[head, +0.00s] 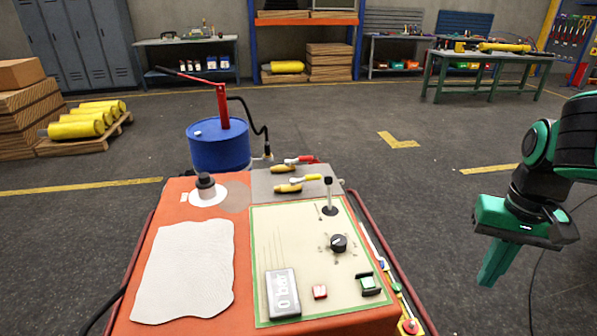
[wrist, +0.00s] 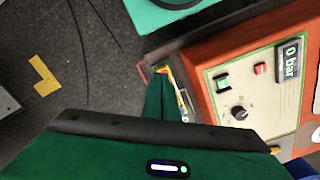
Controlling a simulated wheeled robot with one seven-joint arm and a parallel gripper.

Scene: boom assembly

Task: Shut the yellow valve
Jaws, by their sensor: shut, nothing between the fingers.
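The yellow valve (head: 303,179) is in the head view, on the grey plate at the back of the orange cart top. Its yellow lever points right, roughly in line with its brass-coloured body. A similar valve with a red lever (head: 299,160) lies just behind it. My gripper (head: 489,277) is shut and empty, pointing down off the cart's right side, well apart from the valve. In the wrist view the green fingers (wrist: 160,98) are together beside the cart's edge.
The cart's panel (head: 262,230) carries an upright black lever (head: 328,195), a black knob (head: 339,243), a red button (head: 319,291), a green switch (head: 369,285) and a display reading 0 bar (head: 283,293). A blue drum (head: 220,150) stands behind.

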